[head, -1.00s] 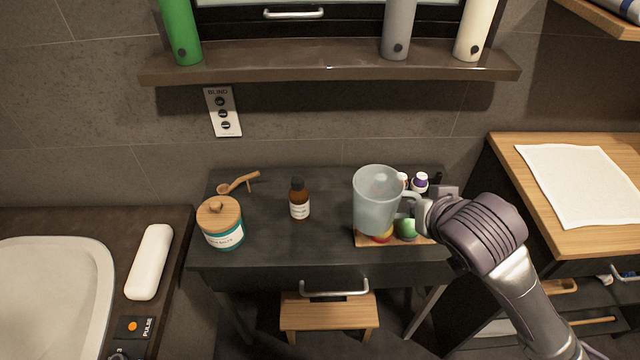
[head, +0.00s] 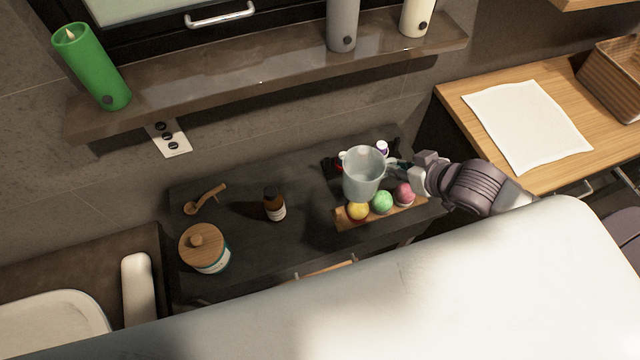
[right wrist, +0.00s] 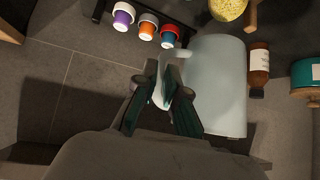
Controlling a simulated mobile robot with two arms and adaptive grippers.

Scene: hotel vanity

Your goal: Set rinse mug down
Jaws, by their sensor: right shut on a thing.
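The rinse mug (head: 363,180), a translucent pale grey-blue cup, is roughly upright over the right part of the dark vanity table (head: 240,232), behind a row of coloured balls. Its body also fills the centre right of the right wrist view (right wrist: 220,90). My right gripper (head: 394,168) is shut on the mug's handle, at the mug's right side. In the right wrist view its dark fingers (right wrist: 166,92) close around the pale handle. I cannot tell whether the mug's base touches anything. My left gripper is not in view.
Yellow, green (head: 382,201) and pink balls sit on a wooden tray (head: 345,220) in front of the mug. Small coloured-lid cups (right wrist: 146,27) stand close by. A brown bottle (head: 274,205), wooden-lidded jar (head: 205,258) and wooden scoop (head: 206,198) are left. The table's middle is clear.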

